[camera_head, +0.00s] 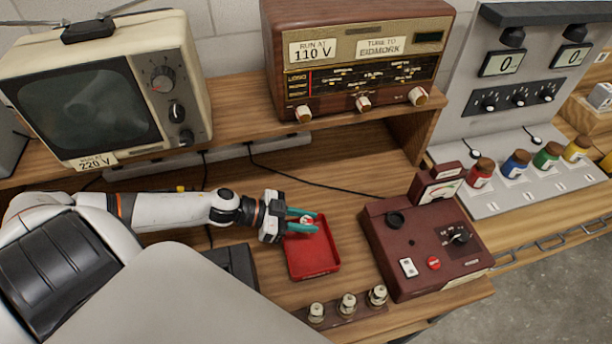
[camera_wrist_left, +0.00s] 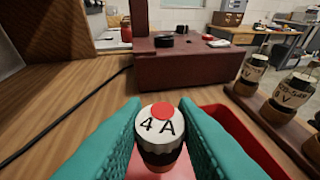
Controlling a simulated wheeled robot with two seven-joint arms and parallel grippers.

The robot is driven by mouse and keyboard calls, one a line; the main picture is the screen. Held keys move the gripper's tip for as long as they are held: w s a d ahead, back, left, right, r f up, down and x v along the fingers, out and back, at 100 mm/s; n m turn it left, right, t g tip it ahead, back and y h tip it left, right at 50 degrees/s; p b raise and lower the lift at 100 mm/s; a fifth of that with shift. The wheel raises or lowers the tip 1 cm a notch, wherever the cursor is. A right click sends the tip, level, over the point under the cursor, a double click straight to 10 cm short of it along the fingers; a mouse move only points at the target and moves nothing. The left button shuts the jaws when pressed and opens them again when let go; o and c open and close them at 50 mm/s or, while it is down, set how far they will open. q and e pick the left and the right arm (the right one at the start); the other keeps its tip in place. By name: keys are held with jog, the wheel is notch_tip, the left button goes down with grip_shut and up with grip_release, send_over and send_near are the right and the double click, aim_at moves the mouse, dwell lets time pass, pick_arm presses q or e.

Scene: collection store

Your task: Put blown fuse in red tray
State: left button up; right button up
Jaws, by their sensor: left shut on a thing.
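The fuse (camera_wrist_left: 161,132) is small, with a cream band marked "4 A", a red dot on top and a dark ring below. My left gripper (camera_head: 303,222), with teal fingers, is shut on it; the fingers (camera_wrist_left: 160,140) press it from both sides in the left wrist view. In the head view the fuse (camera_head: 306,219) shows between the fingertips, over the back part of the red tray (camera_head: 313,260). The tray's rim (camera_wrist_left: 245,135) shows behind and right of the fuse in the wrist view. The tray looks empty where visible. The right gripper is not in view.
A maroon tester (camera_head: 425,240) stands right of the tray. A strip with several cream fuses (camera_head: 347,305) lies in front. A television (camera_head: 105,90) and a radio (camera_head: 355,60) stand on the shelf above. A cable (camera_head: 320,180) runs across the bench behind the tray.

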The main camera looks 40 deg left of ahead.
pick_arm(q)
notch_tip(320, 180, down, 5)
jog(key=shift+w+r, duration=0.1)
jog(key=shift+r, duration=0.1)
jog(key=shift+f, duration=0.15)
jog(key=o, duration=1)
